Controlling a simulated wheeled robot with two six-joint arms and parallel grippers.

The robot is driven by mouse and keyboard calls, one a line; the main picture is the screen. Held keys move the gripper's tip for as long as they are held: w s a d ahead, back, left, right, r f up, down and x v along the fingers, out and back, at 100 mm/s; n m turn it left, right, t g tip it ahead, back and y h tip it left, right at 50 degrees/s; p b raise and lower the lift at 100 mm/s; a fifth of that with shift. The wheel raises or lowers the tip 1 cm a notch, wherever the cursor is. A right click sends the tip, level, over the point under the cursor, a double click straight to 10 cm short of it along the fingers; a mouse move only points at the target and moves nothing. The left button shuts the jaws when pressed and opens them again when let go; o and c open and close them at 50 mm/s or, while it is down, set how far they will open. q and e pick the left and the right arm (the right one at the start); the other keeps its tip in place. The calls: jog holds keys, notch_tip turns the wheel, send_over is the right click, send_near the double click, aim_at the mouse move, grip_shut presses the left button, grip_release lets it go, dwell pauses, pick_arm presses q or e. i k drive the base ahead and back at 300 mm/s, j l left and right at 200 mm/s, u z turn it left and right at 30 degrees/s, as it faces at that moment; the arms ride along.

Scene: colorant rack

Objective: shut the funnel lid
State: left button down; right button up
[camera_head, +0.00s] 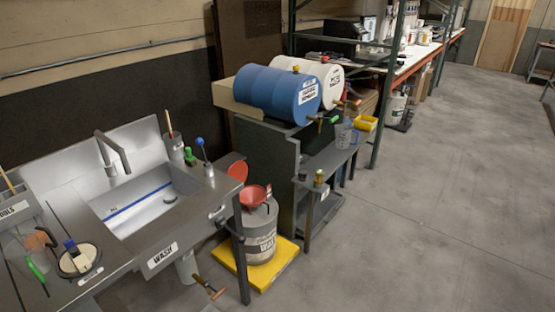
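A red funnel (255,197) sits on top of a grey waste can (262,240). Its round red lid (237,167) stands raised, tilted up at the back left of the funnel, so the funnel's mouth is open. The lid's lower left part is hidden behind the sink counter. Neither of my grippers shows in the head view.
The waste can stands on a yellow tray (284,273) on the floor. The steel sink counter (190,238) is on the left. A dark stand (268,150) with blue (272,92) and white drums (316,72) is behind. The floor (430,210) to the right is clear.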

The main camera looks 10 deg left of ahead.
aim_at(238, 170)
jog(key=i+l+u, duration=0.1)
jog(key=i, duration=0.35)
jog(key=i+l+u, duration=0.15)
jog(key=i, duration=0.3)
jog(key=i+l+u, duration=0.1)
jog(key=i+l, duration=0.25)
jog(key=i, duration=0.1)
